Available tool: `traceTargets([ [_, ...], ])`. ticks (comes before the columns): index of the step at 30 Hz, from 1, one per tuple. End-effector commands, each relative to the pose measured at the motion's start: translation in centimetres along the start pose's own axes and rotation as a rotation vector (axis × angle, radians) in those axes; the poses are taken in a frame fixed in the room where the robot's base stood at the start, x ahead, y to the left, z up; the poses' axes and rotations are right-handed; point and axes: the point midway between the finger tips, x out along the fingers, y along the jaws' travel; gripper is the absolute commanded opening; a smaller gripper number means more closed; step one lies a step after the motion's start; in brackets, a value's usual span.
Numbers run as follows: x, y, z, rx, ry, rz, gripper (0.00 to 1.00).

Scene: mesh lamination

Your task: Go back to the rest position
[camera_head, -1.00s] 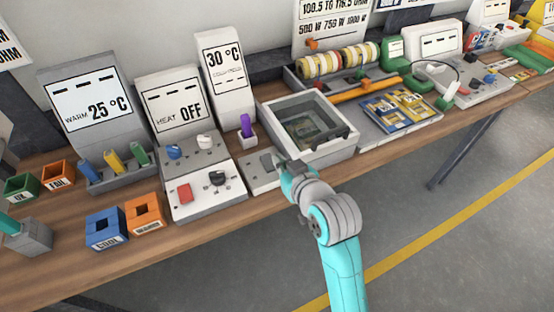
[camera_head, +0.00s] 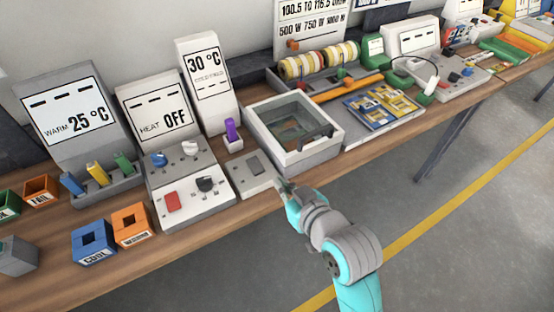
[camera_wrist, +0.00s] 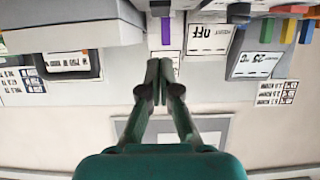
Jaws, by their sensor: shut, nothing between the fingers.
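My arm reaches in from the bottom right of the head view. My gripper (camera_head: 280,182) is at the front edge of the bench, beside the small grey plate with a dark pad (camera_head: 251,172). In the wrist view my gripper (camera_wrist: 158,75) points up the picture with its two dark fingers together. Nothing shows between the fingers. The wrist view looks toward the wall and the signs, which appear upside down.
The open grey box (camera_head: 330,150) with a handle stands just behind my gripper. The heat control box (camera_head: 190,205) and the orange bin (camera_head: 131,225) stand to the left. The floor (camera_head: 470,220) before the bench is clear.

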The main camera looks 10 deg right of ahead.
Motion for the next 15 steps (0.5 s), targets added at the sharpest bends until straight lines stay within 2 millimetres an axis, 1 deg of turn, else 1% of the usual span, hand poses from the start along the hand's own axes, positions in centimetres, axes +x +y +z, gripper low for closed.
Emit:
traceTargets([
  [5, 0.0, 0.0, 0.0, 0.0, 0.0, 0.0, 0.0],
  [8, -0.1, 0.1, 0.5, 0.004, -0.001, 0.004, 0.0],
  [11, -0.6, 0.3, 2.0, 0.015, -0.002, 0.019, 0.0],
  [14, -1.5, 0.7, 4.4, 0.034, 0.002, 0.043, 0.0],
  [15, -1.9, 0.8, 5.4, 0.042, 0.005, 0.054, 0.0],
])
